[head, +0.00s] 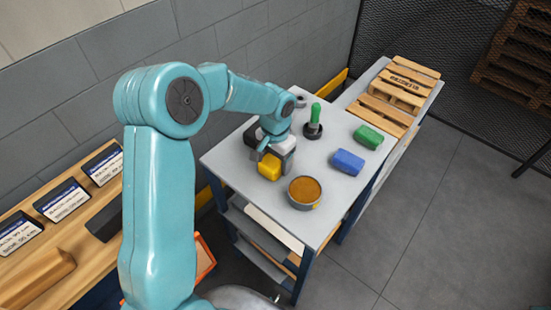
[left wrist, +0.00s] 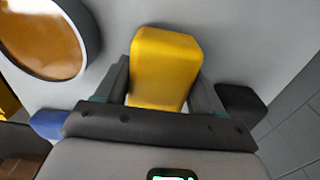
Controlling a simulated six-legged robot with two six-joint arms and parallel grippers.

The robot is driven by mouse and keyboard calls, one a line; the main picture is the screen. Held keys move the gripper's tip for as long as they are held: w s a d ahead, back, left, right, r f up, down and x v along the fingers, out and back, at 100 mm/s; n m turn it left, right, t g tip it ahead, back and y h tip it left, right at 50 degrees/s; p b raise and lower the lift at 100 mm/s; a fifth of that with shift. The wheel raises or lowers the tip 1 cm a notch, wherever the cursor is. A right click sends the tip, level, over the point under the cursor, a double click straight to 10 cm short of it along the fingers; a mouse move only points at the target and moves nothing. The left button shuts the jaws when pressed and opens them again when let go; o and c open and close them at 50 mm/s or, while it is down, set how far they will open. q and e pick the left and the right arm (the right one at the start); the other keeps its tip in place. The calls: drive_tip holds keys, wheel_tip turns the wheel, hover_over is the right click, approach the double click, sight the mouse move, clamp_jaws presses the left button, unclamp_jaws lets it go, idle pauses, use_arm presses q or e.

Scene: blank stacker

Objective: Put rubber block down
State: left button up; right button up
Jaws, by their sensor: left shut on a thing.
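A yellow block (head: 269,167) is held in my left gripper (head: 273,158), over the near left part of the grey table (head: 232,165). In the left wrist view the yellow block (left wrist: 166,62) stands between the two dark fingers of the gripper (left wrist: 162,88), which touch its sides. I cannot tell whether its underside touches the tabletop. My left arm hides part of the table behind the gripper. My right gripper is in neither view.
A round bowl with orange-brown contents (head: 304,191) stands right of the yellow block. A black block (head: 251,136) lies close behind the gripper. A blue block (head: 347,162), a green block (head: 368,137) and a green-handled stamp (head: 314,122) are farther right. Bare tabletop lies between them.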

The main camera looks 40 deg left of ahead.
sight(275, 158)
use_arm(q)
drive_tip(key=shift+f, duration=0.15)
drive_tip(key=o, duration=1.2)
drive_tip(key=shift+s, duration=0.1)
drive_tip(key=shift+o, duration=0.4)
wheel_tip(275, 158, up, 12)
drive_tip(key=shift+r, duration=0.25)
